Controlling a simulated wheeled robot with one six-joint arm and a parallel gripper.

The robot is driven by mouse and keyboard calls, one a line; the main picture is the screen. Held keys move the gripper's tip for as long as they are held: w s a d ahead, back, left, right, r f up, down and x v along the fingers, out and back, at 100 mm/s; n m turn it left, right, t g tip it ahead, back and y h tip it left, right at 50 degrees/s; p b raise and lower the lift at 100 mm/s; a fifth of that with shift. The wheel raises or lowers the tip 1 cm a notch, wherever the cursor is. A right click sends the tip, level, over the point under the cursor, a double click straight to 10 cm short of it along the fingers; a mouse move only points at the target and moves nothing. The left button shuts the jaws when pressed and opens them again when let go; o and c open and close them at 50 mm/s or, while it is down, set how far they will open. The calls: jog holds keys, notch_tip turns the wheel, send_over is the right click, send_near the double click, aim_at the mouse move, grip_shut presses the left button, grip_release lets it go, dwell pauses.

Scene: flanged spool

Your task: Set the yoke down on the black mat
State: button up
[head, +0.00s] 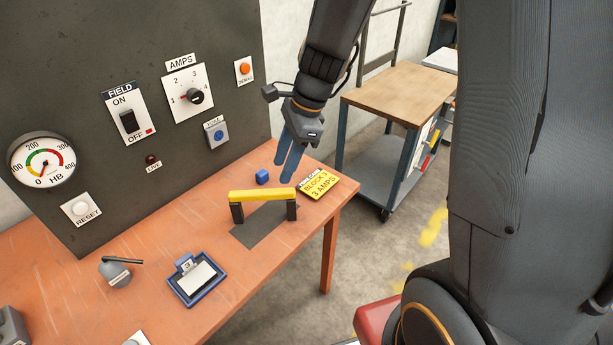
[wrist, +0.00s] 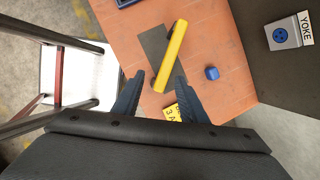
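The yoke is a yellow bar (head: 262,195) on two black legs, standing upright on the bench. It stands at the black mat (head: 250,234), with its right leg near the mat's right edge. I cannot tell whether both feet are fully on the mat. In the wrist view the yellow bar (wrist: 172,53) crosses the mat (wrist: 152,42) at an angle. My gripper (head: 287,180) is open and empty, just behind and above the bar's right end. In the wrist view the bar's near end shows between the spread fingertips of my gripper (wrist: 158,80), with no finger closed on it.
A blue cube (head: 262,177) lies behind the bar. A yellow card (head: 319,185) lies to its right. A blue tray (head: 197,279) and a grey lever device (head: 116,272) are in front left. The dark panel (head: 90,90) stands behind; a cart (head: 400,90) is beyond.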

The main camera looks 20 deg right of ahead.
jog(key=s+d+n+h, duration=0.3)
jog(key=s+d+n, duration=0.6)
jog(key=n, duration=0.8)
jog(key=s, duration=0.3)
jog(key=shift+s+r+n+h, duration=0.2)
jog(key=shift+r+n+h, duration=0.1)
jog(key=shift+r+h, duration=0.1)
jog(key=shift+a, duration=0.1)
